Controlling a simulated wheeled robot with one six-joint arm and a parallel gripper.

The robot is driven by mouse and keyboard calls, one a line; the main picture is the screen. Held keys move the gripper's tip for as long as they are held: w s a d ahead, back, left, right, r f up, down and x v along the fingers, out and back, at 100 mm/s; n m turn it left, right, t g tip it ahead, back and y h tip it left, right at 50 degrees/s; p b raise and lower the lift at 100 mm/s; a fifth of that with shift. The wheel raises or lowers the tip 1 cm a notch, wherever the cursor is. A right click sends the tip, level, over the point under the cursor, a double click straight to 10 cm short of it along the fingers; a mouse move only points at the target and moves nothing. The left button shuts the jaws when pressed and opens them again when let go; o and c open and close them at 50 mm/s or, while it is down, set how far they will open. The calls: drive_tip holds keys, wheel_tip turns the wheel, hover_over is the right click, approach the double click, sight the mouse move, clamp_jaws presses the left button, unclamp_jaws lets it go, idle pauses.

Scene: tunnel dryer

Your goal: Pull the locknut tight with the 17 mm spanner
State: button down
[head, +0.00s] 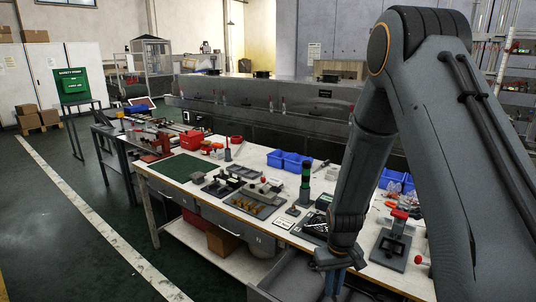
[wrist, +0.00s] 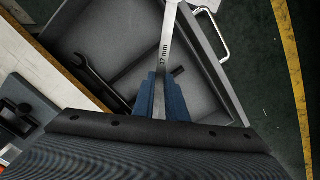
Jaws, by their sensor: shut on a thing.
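My gripper (wrist: 161,82) has its blue fingers shut on a pale metal spanner (wrist: 167,42) marked "17 mm" in the wrist view. The spanner's shank runs up and away from the fingers, and its far end is cut off at the top edge. The spanner is over an open grey drawer (wrist: 215,95); I cannot tell how high above the drawer floor it is. In the head view my gripper (head: 335,284) points down at the drawer (head: 282,279) below the bench front. I cannot make out the locknut in either view.
A dark spanner (wrist: 92,76) and a dark rod (wrist: 177,71) lie in the drawer, which has a bright handle (wrist: 219,22). Floor left of the bench is clear.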

drive_tip(key=shift+s+m, duration=0.25)
drive_tip(key=shift+m, duration=0.65)
